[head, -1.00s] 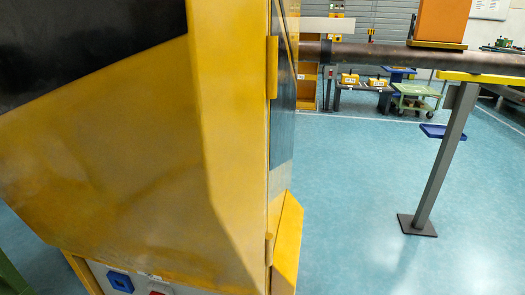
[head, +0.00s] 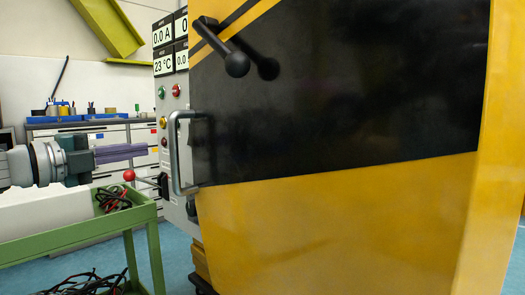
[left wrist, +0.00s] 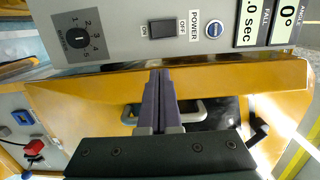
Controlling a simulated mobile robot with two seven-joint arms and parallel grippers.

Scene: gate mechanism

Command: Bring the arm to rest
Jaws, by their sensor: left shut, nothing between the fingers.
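The barrier arm is not in view now. The yellow and black gate cabinet (head: 340,200) fills the right of the head view, with its door handle (head: 177,155) and a black crank with a ball knob (head: 237,64). My left gripper (head: 143,150) is shut and empty, its purple fingers pointing at the grey control panel from the left. In the left wrist view my shut fingers (left wrist: 158,75) point towards the panel with a power switch (left wrist: 161,31), a rotary dial (left wrist: 76,38) and an angle display (left wrist: 289,14) reading 0°. My right gripper is not in view.
A green cart (head: 80,238) with cables on it stands below my left arm. A lever with a red knob (head: 129,175) sticks out left of the cabinet. A workbench with tools (head: 85,122) stands behind.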

